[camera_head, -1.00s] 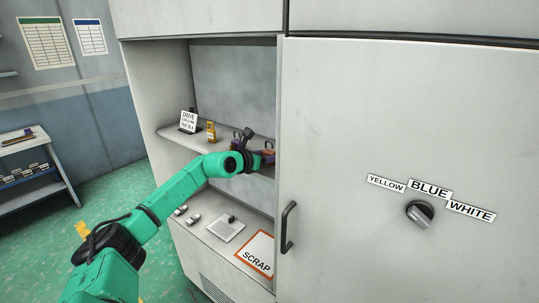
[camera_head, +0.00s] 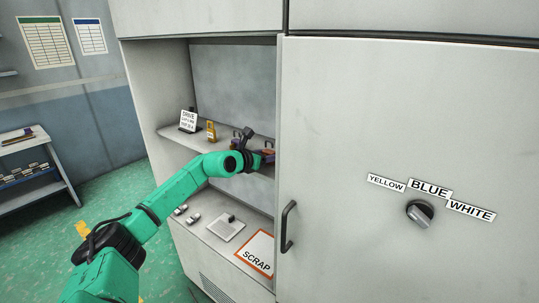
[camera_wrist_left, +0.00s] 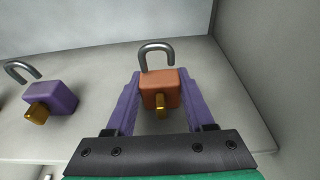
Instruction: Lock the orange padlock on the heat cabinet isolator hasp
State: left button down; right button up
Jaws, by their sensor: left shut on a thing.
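The orange padlock (camera_wrist_left: 159,90) sits between the fingers of my left gripper (camera_wrist_left: 158,98) in the left wrist view. The fingers are shut on its sides. Its grey shackle (camera_wrist_left: 156,50) stands up with one end free of the body, and a brass key or plug (camera_wrist_left: 161,106) shows on its front. In the head view my left gripper (camera_head: 262,160) is at the shelf inside the cabinet, where the padlock is mostly hidden. The isolator hasp cannot be made out in these frames. My right gripper is not in view.
A purple padlock (camera_wrist_left: 56,98) with an open shackle lies left of my gripper on the shelf (camera_head: 178,136). A sign (camera_head: 188,121) and a yellow item (camera_head: 211,130) stand further left. The cabinet door (camera_head: 400,130) with a selector knob (camera_head: 420,212) closes off the right side.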

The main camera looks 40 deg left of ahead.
aim_at(268, 143)
pick_arm(q)
jog(key=shift+r, duration=0.1)
dwell(0.5)
jog(key=shift+r+p, duration=1.7)
jog(key=shift+r, duration=0.3)
